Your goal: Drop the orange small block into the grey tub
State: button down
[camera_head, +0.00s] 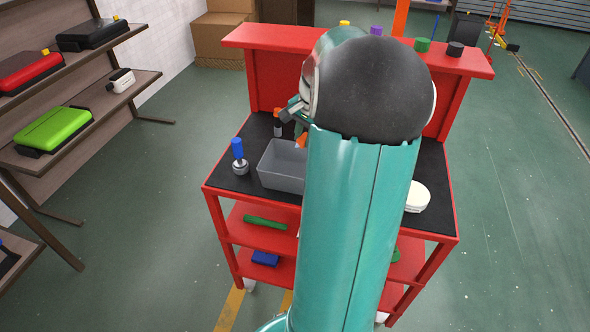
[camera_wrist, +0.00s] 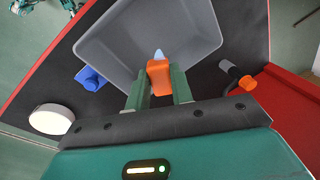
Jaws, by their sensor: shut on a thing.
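The orange small block (camera_wrist: 160,79) is between the two green fingers of my gripper (camera_wrist: 160,84) in the wrist view, with a pale blue-white tip at its far end. My gripper is shut on it. The grey tub (camera_wrist: 117,50) lies behind the block in that view, open side facing the camera. In the head view the tub (camera_head: 282,183) stands on the black cart top, and the orange block (camera_head: 301,141) shows near its back right rim. My arm hides part of the tub's right side there. The height of the block above the tub is unclear.
A blue-handled tool (camera_head: 238,154) stands left of the tub. A black-and-orange tool (camera_wrist: 238,77) lies beside the tub. A white round thing (camera_head: 417,196) sits at the cart's right. The red cart back panel (camera_head: 265,40) rises behind.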

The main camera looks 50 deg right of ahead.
jog(key=shift+w, duration=0.1)
jog(key=c, duration=1.1)
grip_release()
jog(key=shift+c, duration=0.2)
jog(key=v, duration=1.3)
jog(key=shift+r, duration=0.4)
